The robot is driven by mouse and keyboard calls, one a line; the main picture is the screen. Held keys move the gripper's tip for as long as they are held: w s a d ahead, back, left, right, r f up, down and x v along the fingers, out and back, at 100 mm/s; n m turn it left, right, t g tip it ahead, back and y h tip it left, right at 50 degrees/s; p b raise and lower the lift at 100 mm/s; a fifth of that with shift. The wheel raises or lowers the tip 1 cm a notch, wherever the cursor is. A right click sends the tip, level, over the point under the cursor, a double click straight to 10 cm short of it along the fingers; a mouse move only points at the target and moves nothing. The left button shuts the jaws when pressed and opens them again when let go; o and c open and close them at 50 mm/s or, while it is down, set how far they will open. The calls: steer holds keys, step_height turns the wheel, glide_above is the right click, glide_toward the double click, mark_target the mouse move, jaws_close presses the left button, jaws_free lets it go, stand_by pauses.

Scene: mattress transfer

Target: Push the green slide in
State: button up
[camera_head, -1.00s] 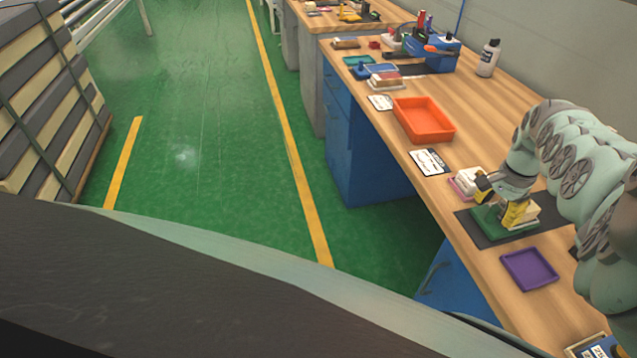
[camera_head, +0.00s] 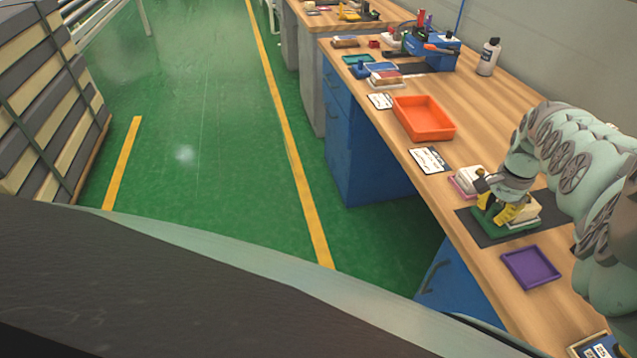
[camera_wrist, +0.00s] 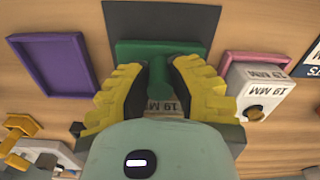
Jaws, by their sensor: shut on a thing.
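The green slide (camera_wrist: 150,48) lies on a dark mat (camera_wrist: 158,20); its upright green grip (camera_wrist: 158,80) shows between my fingers in the wrist view. My gripper (camera_wrist: 160,88) has ribbed yellow fingers, one on each side of this green grip, and is shut on it. In the head view, my gripper (camera_head: 504,208) is low over the green slide (camera_head: 492,225). A cream block marked "19 MM" (camera_wrist: 162,106) shows between the fingers, partly hidden by my gripper; it also shows beside the fingers in the head view (camera_head: 530,213). How far in the slide is, I cannot tell.
A purple tray (camera_head: 531,268) lies nearer on the wooden bench. A white block marked "19 MM" (camera_wrist: 258,84) sits at a pink tray (camera_wrist: 256,58) on the other side. An orange bin (camera_head: 424,118) and a white bottle (camera_head: 489,57) stand farther along.

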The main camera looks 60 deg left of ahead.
jaws_close()
